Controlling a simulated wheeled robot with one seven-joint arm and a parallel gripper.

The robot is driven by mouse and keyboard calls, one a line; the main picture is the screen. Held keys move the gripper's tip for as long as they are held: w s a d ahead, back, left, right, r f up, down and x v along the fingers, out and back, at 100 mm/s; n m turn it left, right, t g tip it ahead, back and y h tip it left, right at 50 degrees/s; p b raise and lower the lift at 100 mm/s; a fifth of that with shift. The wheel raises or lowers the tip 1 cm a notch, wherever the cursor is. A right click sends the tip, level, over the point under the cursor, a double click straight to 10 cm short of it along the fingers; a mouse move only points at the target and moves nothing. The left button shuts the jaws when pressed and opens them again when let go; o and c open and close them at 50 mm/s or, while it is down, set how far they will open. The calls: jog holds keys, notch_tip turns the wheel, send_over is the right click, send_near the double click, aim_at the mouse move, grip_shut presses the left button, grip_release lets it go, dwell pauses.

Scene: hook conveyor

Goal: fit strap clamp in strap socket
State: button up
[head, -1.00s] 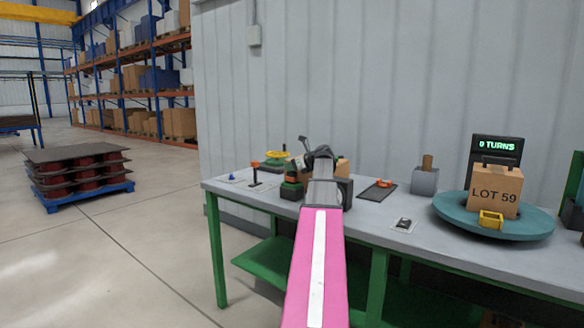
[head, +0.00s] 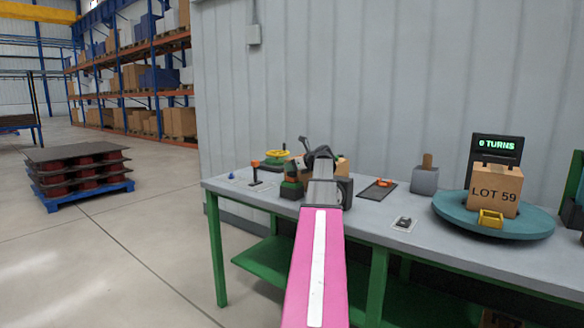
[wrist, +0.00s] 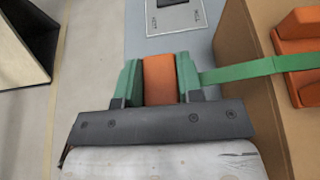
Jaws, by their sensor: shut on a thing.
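In the wrist view an orange block (wrist: 159,78), which looks like the strap clamp, sits between the two green-faced fingers of my gripper (wrist: 160,72). My gripper is shut on it. A green strap (wrist: 240,71) runs from beside the right finger across to an orange stepped piece (wrist: 300,50) on a brown box. I cannot tell whether this piece is the strap socket. In the head view my wrist (head: 320,180) is over the bench, and my arm hides the fingers and the held block.
The brown box (wrist: 245,45) stands close to the right of my gripper. A grey plate (wrist: 175,15) lies ahead of the fingers. On the bench, a turntable (head: 450,212) carries a LOT 59 carton (head: 495,185), with a display (head: 497,146) behind.

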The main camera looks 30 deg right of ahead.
jog(key=shift+f, duration=0.9)
jog(key=o, duration=1.1)
jog(key=shift+c, duration=0.2)
jog(key=shift+s, duration=0.1)
